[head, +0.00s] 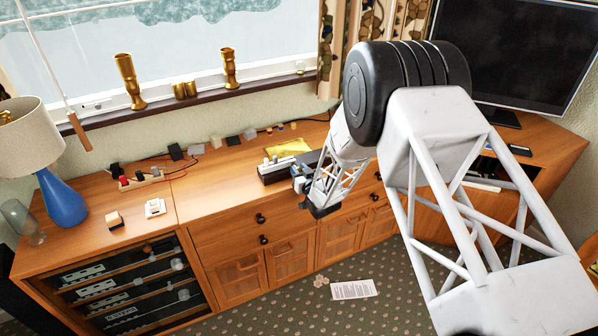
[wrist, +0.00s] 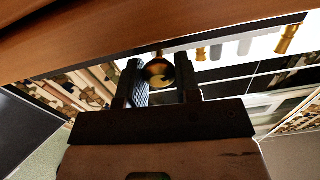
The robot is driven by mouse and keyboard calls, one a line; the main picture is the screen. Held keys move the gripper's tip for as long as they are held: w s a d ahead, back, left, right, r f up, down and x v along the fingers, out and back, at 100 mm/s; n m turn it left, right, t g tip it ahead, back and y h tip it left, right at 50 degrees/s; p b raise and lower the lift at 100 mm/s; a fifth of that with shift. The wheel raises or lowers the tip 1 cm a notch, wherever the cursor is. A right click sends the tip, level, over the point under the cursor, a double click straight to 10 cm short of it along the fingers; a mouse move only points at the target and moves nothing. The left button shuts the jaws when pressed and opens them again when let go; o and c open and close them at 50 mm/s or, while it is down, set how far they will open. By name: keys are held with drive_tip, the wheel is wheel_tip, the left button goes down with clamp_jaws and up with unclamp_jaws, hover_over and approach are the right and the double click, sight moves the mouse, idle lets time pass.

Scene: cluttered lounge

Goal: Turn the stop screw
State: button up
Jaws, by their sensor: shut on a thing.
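A round brass-coloured knob (wrist: 158,72), which looks like the stop screw, sits between the two dark fingers of my gripper (wrist: 160,82) in the wrist view. The fingers are shut on it from both sides. In the head view my gripper (head: 300,184) is low at the front edge of the wooden cabinet, beside a small grey and white device (head: 274,168) on the top. The screw itself is hidden in the head view by my gripper and arm. I cannot tell how far the screw is turned.
The cabinet top (head: 215,185) holds a blue lamp (head: 62,200), small white switch blocks (head: 155,207), wired parts along the back and a yellow item (head: 288,147). Brass vases (head: 130,82) stand on the windowsill. A television (head: 520,50) is at right. Bare wood lies left of my gripper.

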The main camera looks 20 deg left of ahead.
drive_tip(key=shift+n, duration=0.3)
drive_tip(key=n, duration=1)
drive_tip(key=shift+s+a, duration=0.1)
drive_tip(key=n, duration=1.1)
drive_tip(key=shift+f, duration=0.15)
drive_tip(key=o, duration=0.9)
drive_tip(key=shift+o, duration=0.2)
